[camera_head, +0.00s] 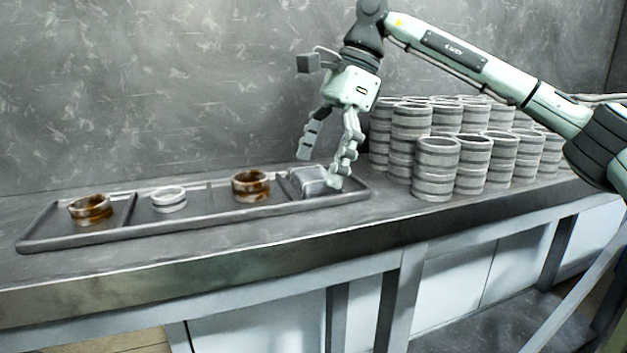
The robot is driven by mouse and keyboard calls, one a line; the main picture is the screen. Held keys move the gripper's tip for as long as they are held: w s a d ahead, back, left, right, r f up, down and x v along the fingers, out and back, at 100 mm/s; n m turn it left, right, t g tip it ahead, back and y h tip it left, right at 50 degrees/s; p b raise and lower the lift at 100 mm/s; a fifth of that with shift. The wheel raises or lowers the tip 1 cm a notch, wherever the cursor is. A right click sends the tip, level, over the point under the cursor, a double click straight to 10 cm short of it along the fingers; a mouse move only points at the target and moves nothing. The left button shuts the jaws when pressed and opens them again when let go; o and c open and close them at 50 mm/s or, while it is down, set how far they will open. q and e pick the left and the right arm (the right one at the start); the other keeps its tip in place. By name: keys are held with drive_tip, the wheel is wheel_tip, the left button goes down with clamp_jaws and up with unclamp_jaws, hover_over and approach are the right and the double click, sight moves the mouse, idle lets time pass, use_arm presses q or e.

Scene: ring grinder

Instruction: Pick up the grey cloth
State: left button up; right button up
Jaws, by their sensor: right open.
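The grey cloth (308,179) looks like a folded grey block. It lies in the rightmost compartment of the long grey tray (150,233) on the bench. My right gripper (320,170) is open, with its fingers pointing down over the right end of the tray. One finger is above and behind the cloth and the other comes down at the cloth's right side. Whether either finger touches the cloth I cannot tell. My left gripper is not in view.
The tray's other compartments hold a rusty ring (91,209), a clean metal ring (169,199) and another rusty ring (251,186). Several stacks of grey rings (436,168) stand right of the tray, close to my right gripper. A wall (150,90) rises behind the bench.

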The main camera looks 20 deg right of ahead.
sight(303, 174)
drive_tip(key=shift+c, duration=0.2)
drive_tip(key=c, duration=0.6)
drive_tip(key=shift+r, duration=0.1)
drive_tip(key=shift+r, duration=0.2)
wheel_tip(303, 174, up, 4)
drive_tip(key=shift+f, duration=0.2)
drive_tip(key=s+a+r, duration=0.4)
drive_tip(key=a+r, duration=0.3)
drive_tip(key=a, duration=0.4)
drive_tip(key=shift+s+f, duration=0.1)
